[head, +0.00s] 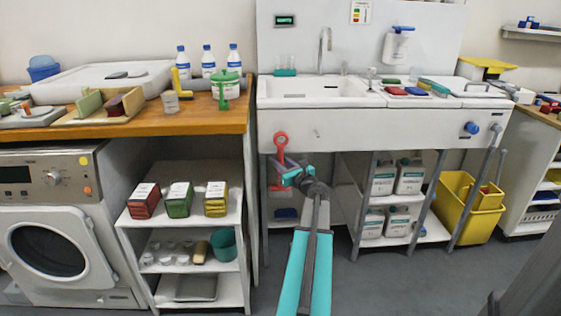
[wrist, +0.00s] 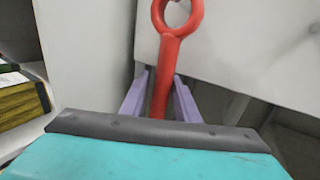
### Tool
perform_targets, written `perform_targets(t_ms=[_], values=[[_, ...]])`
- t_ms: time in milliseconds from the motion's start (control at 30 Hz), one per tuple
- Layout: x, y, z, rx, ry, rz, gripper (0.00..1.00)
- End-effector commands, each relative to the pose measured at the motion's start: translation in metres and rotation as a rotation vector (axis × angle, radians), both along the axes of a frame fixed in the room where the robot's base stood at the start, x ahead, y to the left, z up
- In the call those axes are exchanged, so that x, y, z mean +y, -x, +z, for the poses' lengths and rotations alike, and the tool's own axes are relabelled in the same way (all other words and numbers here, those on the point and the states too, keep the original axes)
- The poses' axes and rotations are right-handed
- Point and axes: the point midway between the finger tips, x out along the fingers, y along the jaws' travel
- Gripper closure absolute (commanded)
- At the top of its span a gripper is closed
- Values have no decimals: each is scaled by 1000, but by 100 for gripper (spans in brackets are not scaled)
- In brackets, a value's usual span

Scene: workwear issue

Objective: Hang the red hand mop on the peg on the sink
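The red hand mop (head: 281,143) is upright in front of the left part of the sink's (head: 360,136) white front panel, its ring at the top. In the wrist view its ring and red shaft (wrist: 163,75) rise between the lilac fingers of my gripper (wrist: 160,85). The fingers are closed on the shaft from both sides, below the ring. In the head view my gripper (head: 289,178) is at the mop's lower shaft; the mop's lower end is partly hidden.
A blue knob (head: 471,128) sits on the panel's right end. A wooden counter (head: 170,124) with shelves (head: 185,225) of boxes stands close on the left. Sink legs and white canisters (head: 410,177) are below the basin, a yellow bin (head: 457,212) to the right.

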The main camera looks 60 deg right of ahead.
Motion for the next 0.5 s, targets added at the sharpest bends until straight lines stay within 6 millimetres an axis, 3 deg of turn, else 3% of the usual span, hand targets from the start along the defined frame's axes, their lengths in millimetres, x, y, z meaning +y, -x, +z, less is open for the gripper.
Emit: perform_targets(t_ms=[67, 500], values=[[-3, 15, -3, 4, -5, -24, 58], [28, 67, -1, 2, -2, -18, 58]])
